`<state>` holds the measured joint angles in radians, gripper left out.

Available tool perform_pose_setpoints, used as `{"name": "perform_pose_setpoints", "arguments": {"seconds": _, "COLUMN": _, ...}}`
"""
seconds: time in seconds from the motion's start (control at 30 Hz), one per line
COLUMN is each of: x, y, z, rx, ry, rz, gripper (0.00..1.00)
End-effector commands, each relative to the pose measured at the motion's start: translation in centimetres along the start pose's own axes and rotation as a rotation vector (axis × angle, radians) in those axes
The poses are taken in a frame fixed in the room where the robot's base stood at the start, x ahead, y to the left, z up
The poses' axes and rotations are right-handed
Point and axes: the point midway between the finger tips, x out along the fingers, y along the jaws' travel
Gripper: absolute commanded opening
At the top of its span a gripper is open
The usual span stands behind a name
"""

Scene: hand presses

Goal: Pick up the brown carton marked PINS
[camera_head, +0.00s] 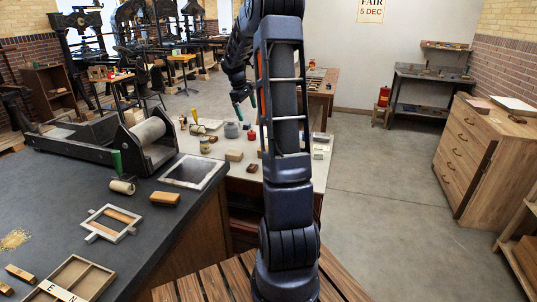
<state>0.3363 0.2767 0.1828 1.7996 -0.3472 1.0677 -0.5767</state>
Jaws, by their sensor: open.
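No lettering PINS can be read at this size, so I cannot tell for sure which thing is the carton. A small tan box (234,155) lies on the light-topped table (222,172), left of my arm. A smaller dark brown block (252,168) lies just right of and nearer than it. My gripper (241,103) is open and points down above the far part of that table, apart from both boxes. Its fingers are small and dark here, with a teal piece near the tips. My arm hides part of the table's right side.
Jars, a grey pot (231,130) and a red item (251,135) stand on the table. A dark bench (60,200) at left holds a roller press (150,140), a frame (112,222) and a tan block (165,198). Open floor (385,200) lies right, before a drawer cabinet (475,160).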

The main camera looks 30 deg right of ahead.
Motion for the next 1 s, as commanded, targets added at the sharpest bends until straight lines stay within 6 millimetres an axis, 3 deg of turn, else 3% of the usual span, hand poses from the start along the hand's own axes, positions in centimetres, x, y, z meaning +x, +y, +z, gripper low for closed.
{"name": "perform_pose_setpoints", "arguments": {"seconds": 0.3, "x": 8.6, "y": 6.5, "z": -3.2, "rx": -0.114, "ry": -0.060, "rz": -0.048, "gripper": 0.97}}
{"name": "perform_pose_setpoints", "arguments": {"seconds": 0.7, "x": 20.7, "y": 13.0, "z": -5.0, "rx": -0.243, "ry": -0.109, "rz": -0.118, "gripper": 0.97}}
{"name": "perform_pose_setpoints", "arguments": {"seconds": 0.83, "x": 23.3, "y": 14.1, "z": -5.2, "rx": -0.269, "ry": -0.116, "rz": -0.134, "gripper": 0.97}}
{"name": "perform_pose_setpoints", "arguments": {"seconds": 1.0, "x": 24.9, "y": 14.7, "z": -5.2, "rx": -0.284, "ry": -0.119, "rz": -0.142, "gripper": 0.97}}
